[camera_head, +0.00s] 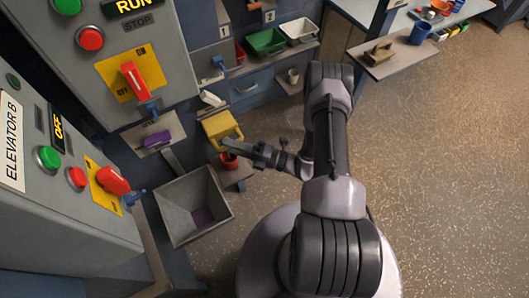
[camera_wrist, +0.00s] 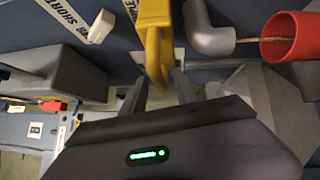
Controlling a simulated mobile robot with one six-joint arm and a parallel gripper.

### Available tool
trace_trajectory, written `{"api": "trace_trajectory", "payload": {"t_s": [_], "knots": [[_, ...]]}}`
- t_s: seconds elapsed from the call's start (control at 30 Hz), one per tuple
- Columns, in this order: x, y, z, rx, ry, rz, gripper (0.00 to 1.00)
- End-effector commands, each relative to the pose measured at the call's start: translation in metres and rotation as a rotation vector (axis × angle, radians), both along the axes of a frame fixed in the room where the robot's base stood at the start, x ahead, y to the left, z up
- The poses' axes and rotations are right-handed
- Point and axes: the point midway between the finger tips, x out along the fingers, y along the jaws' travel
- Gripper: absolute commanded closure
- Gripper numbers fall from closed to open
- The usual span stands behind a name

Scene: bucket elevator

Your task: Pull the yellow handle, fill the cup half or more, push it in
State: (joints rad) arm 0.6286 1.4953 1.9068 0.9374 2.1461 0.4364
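The yellow handle (camera_wrist: 153,38) hangs between the two fingers of my gripper (camera_wrist: 160,82) in the wrist view. The fingers are closed against both sides of its end. In the head view my gripper (camera_head: 232,144) is at the front of the yellow part (camera_head: 218,125). The red cup (camera_wrist: 283,38) has its mouth toward a grey elbow spout (camera_wrist: 208,38). A thin brown stream runs from the spout into the cup. The cup (camera_head: 229,160) also shows below my gripper in the head view, on a small shelf. Its fill level is hidden.
A grey open bin (camera_head: 176,195) stands left of the cup shelf. Control panels with red switches (camera_head: 133,80) rise at the left. Green (camera_head: 266,41) and white (camera_head: 299,30) trays stand on a shelf behind. The floor at the right is clear.

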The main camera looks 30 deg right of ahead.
Motion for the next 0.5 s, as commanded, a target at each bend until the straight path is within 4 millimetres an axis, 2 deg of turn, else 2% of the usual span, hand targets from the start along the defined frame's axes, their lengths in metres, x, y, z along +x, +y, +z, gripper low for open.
{"api": "trace_trajectory", "payload": {"t_s": [0.17,0.5], "knots": [[-0.026,-0.029,-0.003,0.000,0.001,-0.009,0.64],[-0.098,-0.101,-0.016,-0.002,0.000,-0.006,0.64]]}}
